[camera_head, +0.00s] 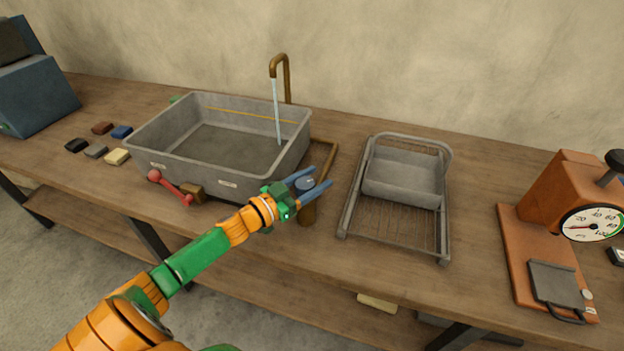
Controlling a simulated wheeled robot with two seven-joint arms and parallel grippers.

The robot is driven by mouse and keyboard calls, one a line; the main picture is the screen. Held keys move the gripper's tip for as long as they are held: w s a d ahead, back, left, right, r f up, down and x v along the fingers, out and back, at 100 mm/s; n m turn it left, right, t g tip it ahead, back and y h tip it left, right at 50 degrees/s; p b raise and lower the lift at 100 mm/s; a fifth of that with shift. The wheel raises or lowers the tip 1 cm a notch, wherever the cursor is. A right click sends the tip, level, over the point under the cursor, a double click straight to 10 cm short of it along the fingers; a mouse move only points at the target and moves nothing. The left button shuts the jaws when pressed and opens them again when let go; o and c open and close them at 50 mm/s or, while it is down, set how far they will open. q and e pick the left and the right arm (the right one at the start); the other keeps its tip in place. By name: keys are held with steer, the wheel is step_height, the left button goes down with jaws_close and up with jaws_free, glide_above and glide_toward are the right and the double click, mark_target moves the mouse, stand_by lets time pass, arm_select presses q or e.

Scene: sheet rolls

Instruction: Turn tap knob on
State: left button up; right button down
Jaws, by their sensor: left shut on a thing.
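The tap (287,75) is a brown bent pipe standing behind the grey basin (150,150). A pale blue stream of water (277,112) runs from its spout down into the basin. The tap knob (305,184) is a small grey-blue round cap on a brown post at the basin's front right corner. My left gripper (320,177) is shut on the knob, with one blue finger on each side of it. The fingers hide part of the knob's sides. My right gripper is not in view.
A red-handled valve (170,186) sits at the basin's front. A wire dish rack (403,190) stands to the right, and an orange scale (570,220) is further right. Several small blocks (117,157) and a blue machine (38,95) are at the left. Bare table lies between rack and scale.

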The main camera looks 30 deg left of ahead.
arm_select(q)
steer(key=shift+m+h, duration=0.3)
steer(key=shift+h, duration=0.3)
steer(key=o, duration=1.3)
steer(key=shift+o, duration=0.4)
steer(key=shift+w+d+f, duration=0.1)
